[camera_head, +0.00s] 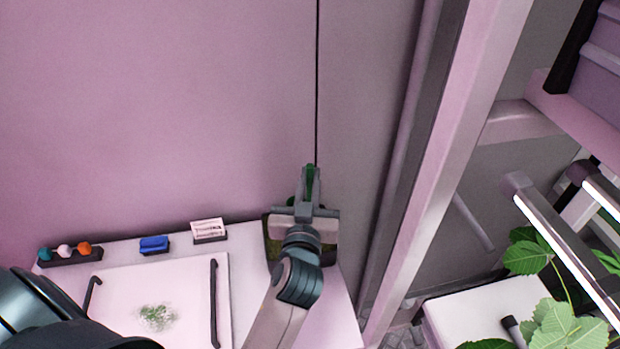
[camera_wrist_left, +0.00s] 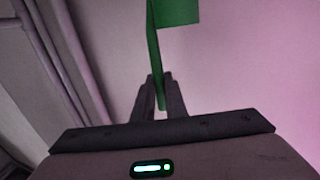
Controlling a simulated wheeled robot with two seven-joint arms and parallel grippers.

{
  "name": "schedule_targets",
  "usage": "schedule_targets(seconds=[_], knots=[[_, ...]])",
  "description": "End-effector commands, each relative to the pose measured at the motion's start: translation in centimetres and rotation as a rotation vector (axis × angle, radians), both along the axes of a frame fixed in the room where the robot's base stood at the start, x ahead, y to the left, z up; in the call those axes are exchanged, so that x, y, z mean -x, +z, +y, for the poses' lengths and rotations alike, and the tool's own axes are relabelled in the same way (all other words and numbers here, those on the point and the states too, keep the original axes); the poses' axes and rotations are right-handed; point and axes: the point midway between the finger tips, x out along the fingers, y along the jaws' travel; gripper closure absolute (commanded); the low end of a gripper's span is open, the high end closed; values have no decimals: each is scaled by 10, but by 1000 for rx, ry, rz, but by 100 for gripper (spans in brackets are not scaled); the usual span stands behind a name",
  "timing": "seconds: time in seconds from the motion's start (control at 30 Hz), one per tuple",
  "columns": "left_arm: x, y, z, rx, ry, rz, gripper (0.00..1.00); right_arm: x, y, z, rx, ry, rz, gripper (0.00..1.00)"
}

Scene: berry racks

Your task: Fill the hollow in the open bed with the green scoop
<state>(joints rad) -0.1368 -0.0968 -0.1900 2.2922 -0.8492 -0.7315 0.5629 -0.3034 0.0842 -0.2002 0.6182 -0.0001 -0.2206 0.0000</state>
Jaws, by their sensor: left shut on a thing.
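My left gripper (camera_head: 310,185) is shut on the green scoop (camera_head: 311,178) and holds it up in front of the wall at the back end of the white table. In the left wrist view the green scoop (camera_wrist_left: 174,14) stands up from between the two fingers of the left gripper (camera_wrist_left: 160,95). A dark-edged container with brownish-green contents (camera_head: 272,253) sits below and behind my gripper, mostly hidden by it; I cannot tell whether it is the open bed. No hollow shows. My right gripper is not in view.
The white table (camera_head: 125,256) carries a white tray (camera_head: 195,290) with black handles and a green patch. Behind it are a blue block (camera_head: 154,245), a small label box (camera_head: 208,230) and a rack with coloured balls (camera_head: 70,256). A pink post (camera_head: 440,170) and leafy plants (camera_head: 555,325) stand right.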

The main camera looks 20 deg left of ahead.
Motion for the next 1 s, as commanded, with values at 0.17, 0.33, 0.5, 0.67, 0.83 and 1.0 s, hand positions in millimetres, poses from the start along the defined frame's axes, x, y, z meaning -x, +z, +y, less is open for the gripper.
schedule_targets(seconds=[0.17,0.33,0.5,0.67,0.83,1.0], knots=[[0,-13,0,0,-1,0,100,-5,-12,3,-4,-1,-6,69],[0,-29,0,-1,-2,0,100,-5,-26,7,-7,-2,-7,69],[0,-46,0,-2,-1,1,100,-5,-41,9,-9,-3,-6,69],[0,-62,0,0,-1,1,100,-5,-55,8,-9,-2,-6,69],[0,-79,0,0,1,1,100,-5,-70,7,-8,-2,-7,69],[0,-96,0,0,0,1,100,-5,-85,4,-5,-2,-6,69]])
